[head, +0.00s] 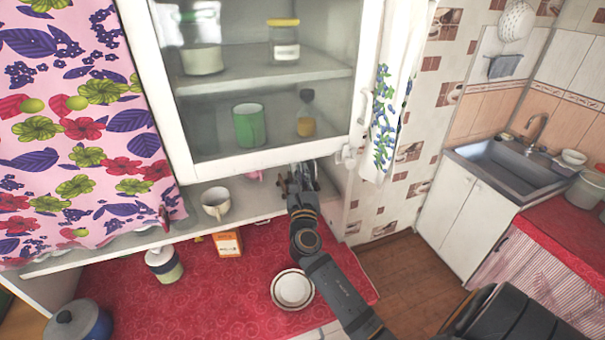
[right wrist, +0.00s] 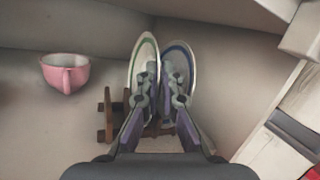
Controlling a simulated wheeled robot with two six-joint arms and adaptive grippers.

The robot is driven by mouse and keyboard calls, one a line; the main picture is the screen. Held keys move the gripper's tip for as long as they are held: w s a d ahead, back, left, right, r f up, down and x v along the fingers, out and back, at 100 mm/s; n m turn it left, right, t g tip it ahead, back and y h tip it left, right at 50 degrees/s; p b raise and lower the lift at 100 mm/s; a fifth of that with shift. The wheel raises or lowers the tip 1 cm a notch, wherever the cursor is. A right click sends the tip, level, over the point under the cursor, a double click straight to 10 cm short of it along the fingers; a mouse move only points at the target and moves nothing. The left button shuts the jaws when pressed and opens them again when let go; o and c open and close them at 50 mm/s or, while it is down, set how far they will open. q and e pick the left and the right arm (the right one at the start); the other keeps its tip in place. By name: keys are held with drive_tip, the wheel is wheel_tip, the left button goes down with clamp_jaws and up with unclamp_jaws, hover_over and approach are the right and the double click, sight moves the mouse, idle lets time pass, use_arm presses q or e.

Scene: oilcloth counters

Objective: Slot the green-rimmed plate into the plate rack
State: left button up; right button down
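In the right wrist view, the green-rimmed plate (right wrist: 143,58) stands on edge, leaning slightly, just left of a blue-rimmed plate (right wrist: 184,60). Below them is the brown wooden plate rack (right wrist: 108,117), partly hidden by my fingers. My right gripper (right wrist: 160,88) has its fingers apart, with a gap between them. The fingers overlap the lower parts of both plates in the picture, and I see no firm grip on either. In the head view my right gripper (head: 303,178) reaches into the cupboard's lower shelf, hiding most of the rack. My left gripper is not in view.
A pink cup (right wrist: 65,73) stands left of the rack. On the shelf is a white mug (head: 216,203). The glass cabinet (head: 262,165) hangs close above my gripper. A saucer (head: 292,289), an orange box (head: 228,244) and a jar (head: 164,266) stand on the red counter.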

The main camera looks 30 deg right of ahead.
drive_tip(key=c, duration=1.4)
unclamp_jaws()
drive_tip(key=shift+c, duration=0.2)
drive_tip(key=v, duration=0.7)
drive_tip(key=shift+s+a, duration=0.2)
drive_tip(key=shift+f, duration=0.1)
